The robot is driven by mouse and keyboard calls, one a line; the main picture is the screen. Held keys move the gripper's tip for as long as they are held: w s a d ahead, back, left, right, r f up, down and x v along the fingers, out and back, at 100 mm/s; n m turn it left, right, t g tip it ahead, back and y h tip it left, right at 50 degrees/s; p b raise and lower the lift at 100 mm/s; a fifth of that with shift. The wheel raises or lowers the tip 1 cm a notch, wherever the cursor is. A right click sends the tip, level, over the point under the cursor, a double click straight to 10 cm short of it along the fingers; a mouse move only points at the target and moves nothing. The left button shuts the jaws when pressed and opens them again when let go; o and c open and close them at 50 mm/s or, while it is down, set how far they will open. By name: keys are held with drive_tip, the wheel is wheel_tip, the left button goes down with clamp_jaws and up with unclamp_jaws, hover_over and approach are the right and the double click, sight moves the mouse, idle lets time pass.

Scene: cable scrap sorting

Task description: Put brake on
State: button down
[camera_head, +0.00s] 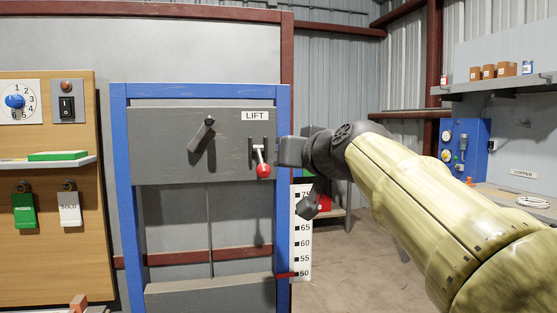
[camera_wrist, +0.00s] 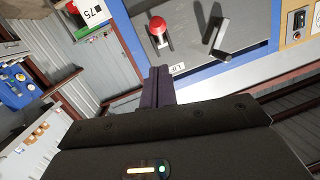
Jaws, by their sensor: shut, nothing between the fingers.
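A small lever with a red knob (camera_head: 263,170) sits on the grey lift panel (camera_head: 160,165), just below the LIFT label (camera_head: 255,116). The lever points downward, and its red knob also shows at the top of the wrist view (camera_wrist: 157,28). I cannot read any brake marking on it. My gripper (camera_head: 284,151) is at the panel's right edge in the head view, to the right of the lever. In the wrist view its fingers (camera_wrist: 158,76) are shut together and empty, apart from the red knob.
A dark crank handle (camera_head: 202,134) is left of the lever on the panel. A blue frame (camera_head: 119,180) surrounds the panel. A height scale (camera_head: 301,240) stands at right. A wooden board (camera_head: 60,260) with a switch and dial is at left. Open floor (camera_head: 365,260) lies right.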

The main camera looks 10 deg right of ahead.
drive_tip(key=v, duration=0.2)
drive_tip(key=shift+s+d, duration=0.1)
drive_tip(key=shift+s, duration=0.2)
drive_tip(key=shift+d+f, duration=0.1)
drive_tip(key=shift+f, duration=0.05)
